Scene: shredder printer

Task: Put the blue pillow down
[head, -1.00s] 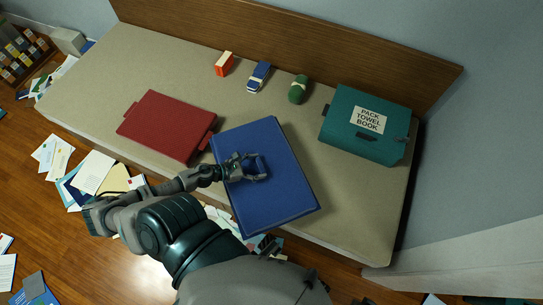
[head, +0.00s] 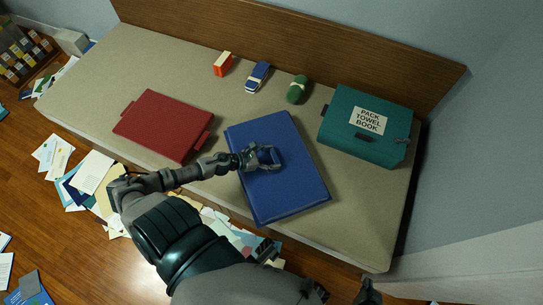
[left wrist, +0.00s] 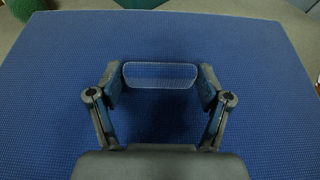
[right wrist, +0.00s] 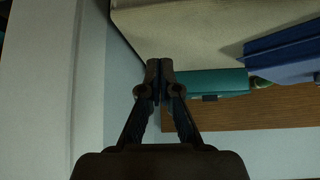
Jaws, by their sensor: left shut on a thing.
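The blue pillow (head: 297,185) is a flat blue slab over the middle-right of the bed (head: 372,215). Its near edge lies close to the bed's front edge. I cannot tell whether its whole underside touches the bed. My left gripper (head: 268,157) is over the pillow's upper middle. In the left wrist view its fingers (left wrist: 160,78) are at either end of a pale, see-through strip on the pillow's blue face (left wrist: 255,60), and they hold the pillow there. My right gripper (right wrist: 160,65) is shut and empty, with its fingertips together, to the right of the bed's near end.
A red cushion-like item (head: 165,125) lies left of the pillow, and a teal pack (head: 362,150) lies right. An orange item (head: 223,64), a blue toy car (head: 257,77) and a green roll (head: 298,88) line the back. Papers (head: 95,172) litter the floor.

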